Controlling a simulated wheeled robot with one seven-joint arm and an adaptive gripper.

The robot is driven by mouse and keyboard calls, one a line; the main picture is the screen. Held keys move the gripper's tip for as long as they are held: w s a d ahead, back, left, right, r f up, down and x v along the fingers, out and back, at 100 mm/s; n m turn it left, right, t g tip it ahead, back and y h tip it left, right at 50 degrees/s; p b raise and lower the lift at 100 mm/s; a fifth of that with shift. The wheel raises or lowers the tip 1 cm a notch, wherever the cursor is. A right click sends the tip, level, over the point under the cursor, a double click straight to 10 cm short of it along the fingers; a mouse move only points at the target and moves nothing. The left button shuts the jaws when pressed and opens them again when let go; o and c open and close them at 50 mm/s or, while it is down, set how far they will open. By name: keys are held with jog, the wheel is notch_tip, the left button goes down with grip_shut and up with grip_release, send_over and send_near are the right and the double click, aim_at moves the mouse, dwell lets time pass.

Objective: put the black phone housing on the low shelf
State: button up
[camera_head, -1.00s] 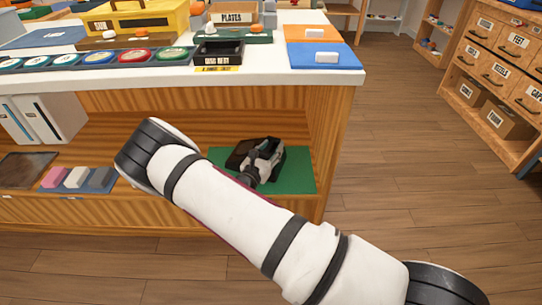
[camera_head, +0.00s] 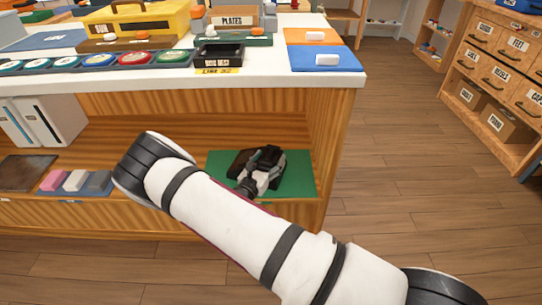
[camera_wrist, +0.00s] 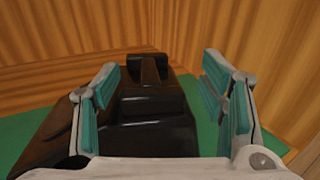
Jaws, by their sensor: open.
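The black phone housing (camera_wrist: 155,110) stands between the spread fingers of my gripper (camera_wrist: 160,76) in the wrist view, with a gap showing at the right finger. It appears to rest on the green mat (camera_wrist: 205,135) on the low shelf. My gripper (camera_head: 268,168) also shows in the head view, inside the shelf bay over the green mat (camera_head: 298,175). There my gripper and the housing overlap, so the housing's outline is hard to tell. A dark brown piece (camera_wrist: 50,130) lies left of the housing, partly hidden by the left finger.
The counter top (camera_head: 150,78) overhangs the bay. A wooden side panel (camera_head: 335,150) closes the bay at the right. Left on the shelf are a tray of coloured blocks (camera_head: 75,183) and white boxes (camera_head: 50,122). The floor at the right (camera_head: 410,150) is clear.

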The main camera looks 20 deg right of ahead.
jog(key=p+v, duration=0.3)
jog(key=v, duration=0.7)
jog(key=s+d+r+m+g, duration=0.4)
jog(key=s+r+m+g, duration=0.15)
jog(key=r, duration=0.35)
jog(key=s+d+r+m+g, duration=0.4)
jog(key=s+r+m, duration=0.1)
jog(key=r+m, duration=0.25)
jog(key=s+d+r+m+g, duration=0.4)
jog(key=s+r+m+g, duration=0.1)
jog(key=r, duration=0.5)
jog(key=s+a+r+m+g+y, duration=0.1)
jog(key=s+r+m+y, duration=0.25)
jog(key=s, duration=0.45)
jog(key=s+r+m+y, duration=0.3)
jog(key=s+y, duration=0.1)
jog(key=s, duration=0.3)
jog(key=s+a+r+m+t+y, duration=0.2)
jog(key=s+a+y, duration=0.3)
jog(key=s, duration=0.6)
jog(key=shift+a+m+t, duration=0.35)
jog(key=shift+a+m, duration=0.3)
jog(key=shift+a, duration=0.25)
